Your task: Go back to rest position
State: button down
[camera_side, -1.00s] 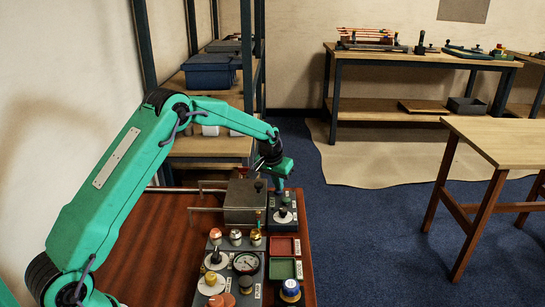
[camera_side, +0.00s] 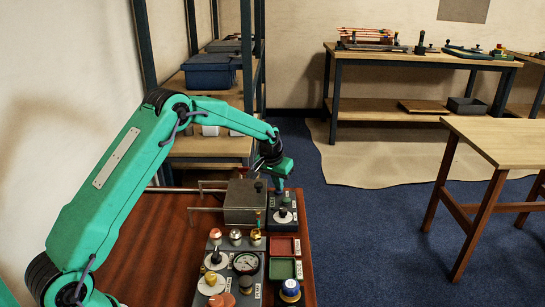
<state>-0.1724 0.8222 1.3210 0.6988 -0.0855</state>
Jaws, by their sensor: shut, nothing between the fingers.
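My gripper (camera_side: 279,182) is at the end of my green arm, pointing down over the far right part of the red-brown table (camera_side: 170,235). It is shut and I see nothing held in it. It hangs close above a dark block with a white dial and black knob (camera_side: 284,215). From this view I cannot tell whether the fingertips touch that block. A grey metal box (camera_side: 244,202) with pipes on its left side stands just left of the gripper.
A panel with a pressure gauge (camera_side: 246,262), knobs and several coloured caps lies nearer. Blue floor is open right of the table.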

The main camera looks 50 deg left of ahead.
jog(key=shift+r, duration=0.1)
dwell(0.8)
notch_tip(320, 180, up, 8)
dwell(1.1)
dwell(0.4)
jog(key=s+d+r+m+t, duration=0.1)
jog(key=s+d+r, duration=0.3)
jog(key=s+r, duration=0.4)
jog(key=s+d+r+m, duration=0.1)
jog(key=s+d+r, duration=0.2)
jog(key=s+r, duration=0.55)
jog(key=s+d+f, duration=0.2)
jog(key=s, duration=0.9)
jog(key=s+d+f+m+t, duration=0.1)
jog(key=s+f, duration=0.1)
jog(key=s, duration=1)
jog(key=shift+d+f+h, duration=0.3)
jog(key=shift+d, duration=0.1)
